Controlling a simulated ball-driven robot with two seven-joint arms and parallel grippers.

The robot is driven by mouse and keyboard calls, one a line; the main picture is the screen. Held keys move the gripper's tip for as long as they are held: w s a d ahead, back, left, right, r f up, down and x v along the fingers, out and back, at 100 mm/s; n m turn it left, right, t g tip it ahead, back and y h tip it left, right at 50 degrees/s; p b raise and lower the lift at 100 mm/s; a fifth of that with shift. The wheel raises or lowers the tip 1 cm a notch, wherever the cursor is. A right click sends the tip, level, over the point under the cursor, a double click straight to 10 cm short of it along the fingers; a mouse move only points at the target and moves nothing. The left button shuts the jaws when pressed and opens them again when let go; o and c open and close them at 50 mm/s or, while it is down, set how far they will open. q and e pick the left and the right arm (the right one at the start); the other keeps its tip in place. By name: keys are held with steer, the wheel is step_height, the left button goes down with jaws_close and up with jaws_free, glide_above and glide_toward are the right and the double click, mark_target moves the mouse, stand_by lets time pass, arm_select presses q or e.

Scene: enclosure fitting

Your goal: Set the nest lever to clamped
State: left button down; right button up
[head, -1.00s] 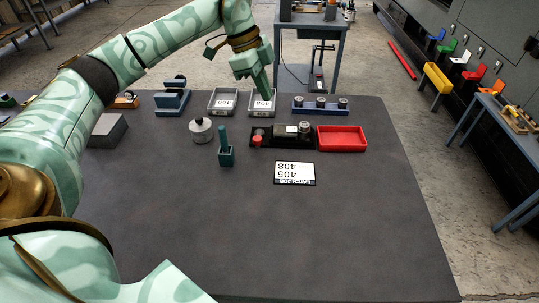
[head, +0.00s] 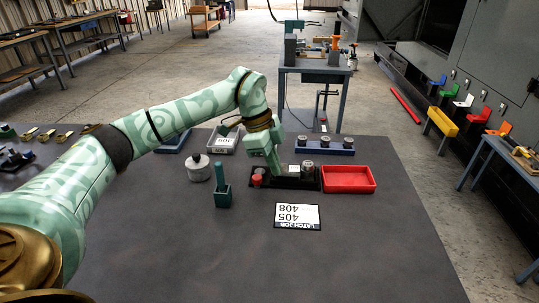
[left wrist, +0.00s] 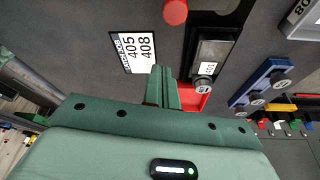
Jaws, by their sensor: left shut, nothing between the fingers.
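The nest appears to be the long black fixture (head: 299,184) on the grey table, with a red round knob (head: 257,181) at its left end. In the left wrist view the black fixture (left wrist: 208,48) and the red knob (left wrist: 175,12) lie beyond my fingers. I cannot tell which lever position is set. My left gripper (head: 278,171) is over the fixture in the head view, just right of the red knob, and hides part of it. Its fingers (left wrist: 163,88) are shut and empty. Contact with the fixture cannot be seen. My right gripper is not in view.
A red tray (head: 348,180) stands right of the fixture, and a blue rack (head: 325,150) behind it. A green holder (head: 222,195) and a grey round canister (head: 199,174) stand to the left. A label card (head: 298,217) lies in front. The front table area is clear.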

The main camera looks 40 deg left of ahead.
mark_target(259, 176)
arm_select(q)
steer(key=b+x, duration=0.1)
steer(key=x, duration=0.3)
steer(key=shift+f, duration=0.2)
steer(key=a, duration=0.1)
steer(key=a+b, duration=0.1)
steer(key=a, duration=0.1)
steer(key=shift+s, duration=0.4)
steer(key=shift+s+a, duration=0.1)
steer(key=shift+a, duration=0.25)
steer(key=shift+r, duration=0.1)
